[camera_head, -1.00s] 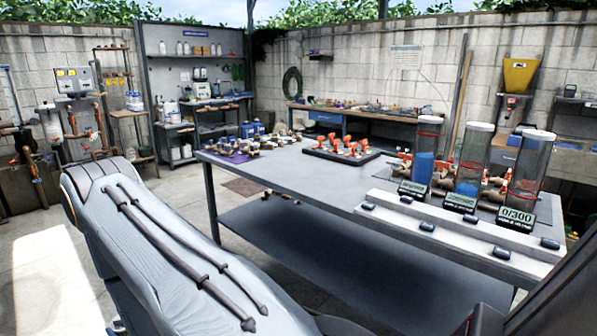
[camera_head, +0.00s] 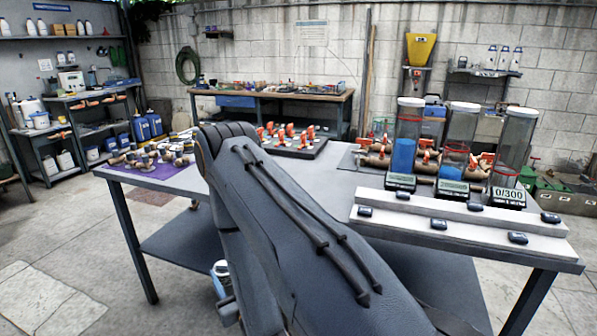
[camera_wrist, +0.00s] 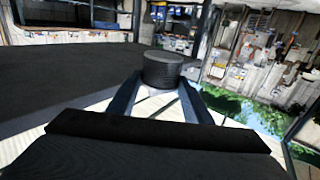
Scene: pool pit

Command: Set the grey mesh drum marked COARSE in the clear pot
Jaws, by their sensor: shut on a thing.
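My gripper (camera_wrist: 161,84) shows in the wrist view, its two fingers on either side of a dark grey drum (camera_wrist: 162,67) with a ribbed-looking side and a flat round end. It is shut on the drum, which is held clear with nothing touching it that I can see. No marking can be read on the drum. In the head view the gripper and drum are out of sight, and my arm runs across the middle. I cannot make out a clear pot for certain in either view.
The workbench (camera_head: 335,184) carries tall clear cylinders (camera_head: 512,140) with counters on the right, a black tray of orange-red valves (camera_head: 286,135), and brass fittings on a purple mat (camera_head: 160,172). A rear bench (camera_head: 270,93) and shelving (camera_head: 60,38) stand by the walls. Floor at left is clear.

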